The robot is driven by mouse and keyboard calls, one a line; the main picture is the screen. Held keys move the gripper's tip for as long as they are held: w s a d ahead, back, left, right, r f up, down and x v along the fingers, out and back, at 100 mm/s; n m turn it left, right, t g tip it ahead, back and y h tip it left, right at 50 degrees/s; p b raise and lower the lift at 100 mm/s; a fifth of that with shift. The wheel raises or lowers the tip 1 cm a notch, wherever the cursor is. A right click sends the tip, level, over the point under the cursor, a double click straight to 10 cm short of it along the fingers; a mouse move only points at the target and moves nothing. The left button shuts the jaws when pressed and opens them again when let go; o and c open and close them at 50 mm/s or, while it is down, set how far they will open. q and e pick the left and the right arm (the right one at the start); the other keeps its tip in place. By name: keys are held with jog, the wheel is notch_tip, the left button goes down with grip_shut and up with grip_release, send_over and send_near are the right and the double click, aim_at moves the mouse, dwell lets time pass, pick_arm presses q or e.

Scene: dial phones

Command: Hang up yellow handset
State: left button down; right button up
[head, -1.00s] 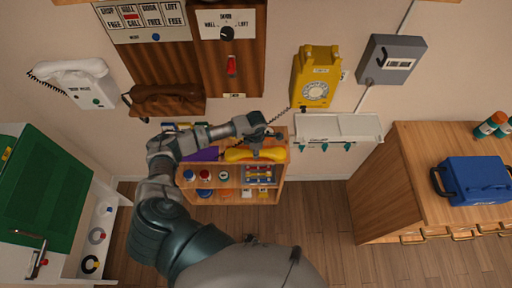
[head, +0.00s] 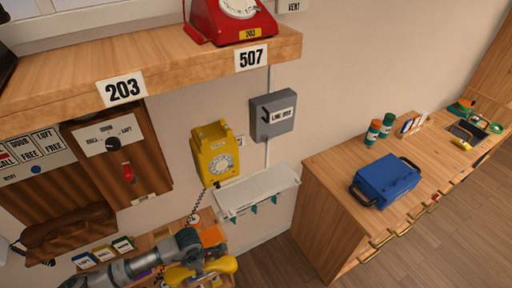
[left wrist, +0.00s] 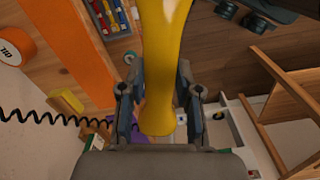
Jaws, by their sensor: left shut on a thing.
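The yellow wall phone (head: 215,155) with a round dial hangs on the wall in the middle of the head view. Its cradle at the top is empty, and a coiled cord hangs from its lower left. The yellow handset (head: 215,268) is low in the head view, below the phone and apart from it. My left gripper (head: 192,260) is shut on the handset. In the left wrist view the handset (left wrist: 160,70) runs between the two fingers, with one end past them. A dark coiled cord (left wrist: 50,117) shows at the left there. My right gripper is not in view.
A white wall shelf (head: 255,192) with teal hooks is right below the phone. A grey line box (head: 272,115) is to its right. A wooden shelf (head: 150,62) with a red phone (head: 232,18) juts out above. A blue case (head: 385,181) sits on the right counter.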

pick_arm(q)
jog(key=w+d+r+m, duration=0.1)
jog(key=w+r+m, duration=0.3)
jog(key=r+m, duration=0.3)
jog(key=w+d+r+m, duration=0.1)
jog(key=w+r+m, duration=0.4)
jog(key=m, duration=0.9)
jog(key=shift+r, duration=1.45)
jog(key=shift+w, duration=0.1)
